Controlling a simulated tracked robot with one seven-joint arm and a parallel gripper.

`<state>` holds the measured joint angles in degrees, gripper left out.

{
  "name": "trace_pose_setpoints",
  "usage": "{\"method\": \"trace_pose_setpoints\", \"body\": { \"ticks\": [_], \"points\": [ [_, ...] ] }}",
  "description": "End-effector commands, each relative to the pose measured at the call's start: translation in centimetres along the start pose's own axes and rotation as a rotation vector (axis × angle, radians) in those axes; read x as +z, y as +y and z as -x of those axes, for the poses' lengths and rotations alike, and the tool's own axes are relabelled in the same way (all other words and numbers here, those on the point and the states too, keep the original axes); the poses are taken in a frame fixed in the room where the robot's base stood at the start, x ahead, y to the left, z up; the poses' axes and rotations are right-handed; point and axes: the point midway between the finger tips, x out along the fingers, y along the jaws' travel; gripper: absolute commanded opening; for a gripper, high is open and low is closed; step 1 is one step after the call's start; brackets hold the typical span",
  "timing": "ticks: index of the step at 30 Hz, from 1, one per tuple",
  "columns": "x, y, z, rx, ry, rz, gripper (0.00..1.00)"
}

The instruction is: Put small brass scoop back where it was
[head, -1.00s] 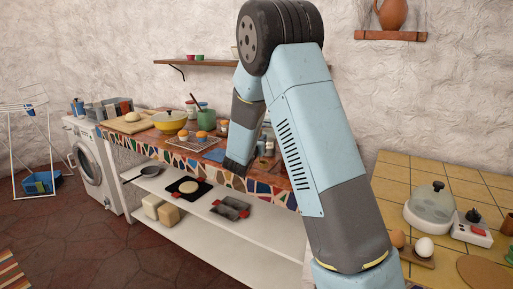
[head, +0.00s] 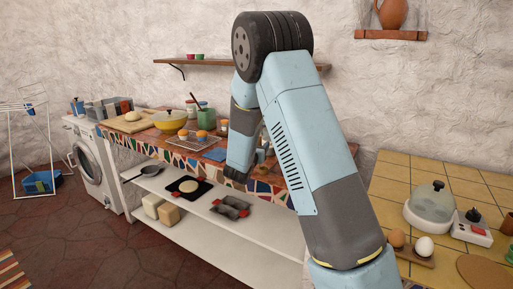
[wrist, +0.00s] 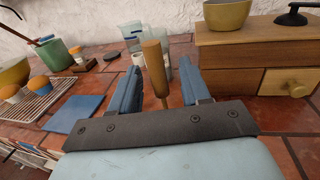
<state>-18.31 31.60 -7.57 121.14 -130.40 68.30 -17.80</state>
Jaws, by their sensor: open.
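My gripper (wrist: 161,76) is open in the wrist view, its two blue fingers pointing away over the red-tiled counter. A tan, roughly upright handle-shaped piece (wrist: 154,62) with a thin stem shows between the fingers, with visible gaps to both. I cannot tell for sure whether it is the small brass scoop's handle, and its lower end is hidden behind the dark gripper plate. No scoop bowl can be made out in either view. In the head view my arm hides the gripper's fingers and the counter behind them.
Clear glasses (wrist: 133,36) stand beyond the fingers. A wooden drawer box (wrist: 230,55) with a yellow bowl (wrist: 228,14) on it is at right. A blue tile (wrist: 74,114), a wire rack (wrist: 35,102) and a green pot (wrist: 53,56) are at left. A white shelf (head: 205,225) lies below.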

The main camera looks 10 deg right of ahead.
Motion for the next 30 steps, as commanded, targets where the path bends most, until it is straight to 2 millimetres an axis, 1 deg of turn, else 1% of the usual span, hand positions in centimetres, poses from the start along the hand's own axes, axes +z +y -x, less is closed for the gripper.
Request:
{"method": "trace_pose_setpoints", "body": {
  "ticks": [4, 8, 11, 18, 21, 25, 30],
  "points": [
    [0.3, 0.0, 0.0, 0.0, -0.001, -0.001, 0.47],
    [0.2, 0.1, 1.3, 0.002, 0.0, 0.001, 0.47],
    [0.2, 0.0, 2.9, 0.002, 0.001, 0.001, 0.47],
    [0.2, 0.1, 7.7, 0.003, 0.001, 0.0, 0.47],
    [0.2, 0.1, 9.3, 0.003, 0.0, 0.0, 0.47],
    [0.2, 0.0, 10.9, 0.001, 0.001, 0.001, 0.47],
    [0.4, -0.2, 11.8, -0.007, 0.001, -0.005, 0.47]
  ]
}}
